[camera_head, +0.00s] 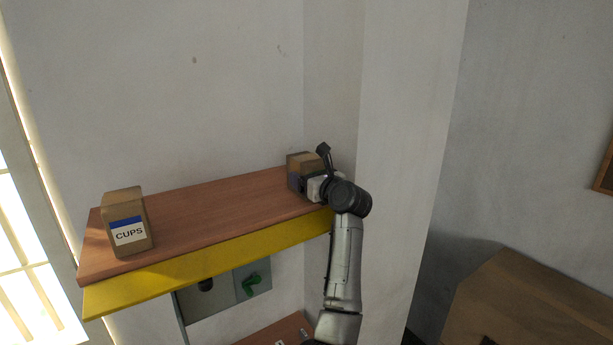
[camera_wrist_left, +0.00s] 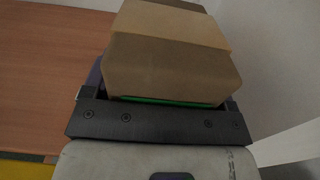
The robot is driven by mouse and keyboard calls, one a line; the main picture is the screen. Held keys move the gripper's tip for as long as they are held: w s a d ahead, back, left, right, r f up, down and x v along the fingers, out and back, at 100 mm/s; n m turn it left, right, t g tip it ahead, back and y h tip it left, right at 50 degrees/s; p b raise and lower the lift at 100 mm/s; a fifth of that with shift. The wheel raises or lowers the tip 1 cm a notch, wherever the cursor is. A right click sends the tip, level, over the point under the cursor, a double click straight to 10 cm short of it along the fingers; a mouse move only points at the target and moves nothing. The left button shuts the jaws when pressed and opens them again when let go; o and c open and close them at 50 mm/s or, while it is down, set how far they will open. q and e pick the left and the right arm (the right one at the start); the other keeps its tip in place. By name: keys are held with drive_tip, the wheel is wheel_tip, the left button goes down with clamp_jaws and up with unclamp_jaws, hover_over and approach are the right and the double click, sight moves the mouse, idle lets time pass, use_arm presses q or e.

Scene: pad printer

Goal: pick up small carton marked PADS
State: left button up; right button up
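A small brown carton (camera_head: 301,164) stands at the right end of the wooden shelf, close to the wall corner. No PADS marking can be read on it; a thin green edge shows low on its near face in the left wrist view (camera_wrist_left: 170,70). My left gripper (camera_head: 308,187) is at this carton, partly hiding it. In the left wrist view the carton lies between the dark fingers (camera_wrist_left: 165,100), with little or no gap at its sides. Whether the fingers press on it cannot be told. My right gripper is not in view.
A carton marked CUPS (camera_head: 127,222) stands at the left end of the shelf (camera_head: 215,211), which has a yellow front edge (camera_head: 215,262). The shelf between the two cartons is clear. Walls stand behind and right. A large brown box (camera_head: 530,305) is at lower right.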

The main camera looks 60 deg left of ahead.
use_arm(q)
drive_tip(key=c, duration=0.6)
drive_tip(key=shift+r, duration=0.15)
